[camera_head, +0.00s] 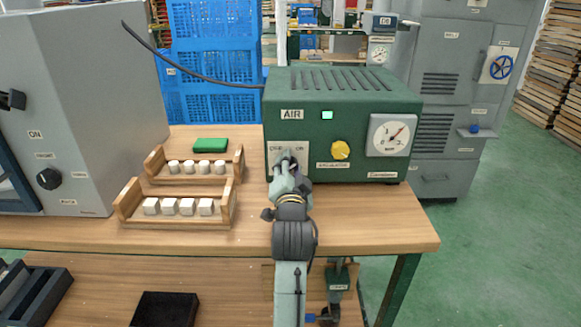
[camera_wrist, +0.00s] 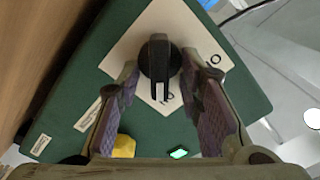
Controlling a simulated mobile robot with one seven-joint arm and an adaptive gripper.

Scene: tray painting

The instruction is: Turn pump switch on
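The green AIR pump box (camera_head: 345,105) stands at the back of the wooden table. Its switch plate (camera_head: 274,150) is pale, with labels at the left and right; my gripper (camera_head: 288,163) is in front and hides most of the knob in the head view. My gripper (camera_wrist: 160,78) is open, one finger on each side of the knob, with gaps visible. A green lamp (camera_head: 327,115) glows on the box.
A yellow knob (camera_head: 340,150) and a round gauge (camera_head: 391,135) are right of the switch. Wooden trays with white pieces (camera_head: 179,207) and a green block (camera_head: 210,145) lie to the left. A grey machine (camera_head: 85,110) stands at far left.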

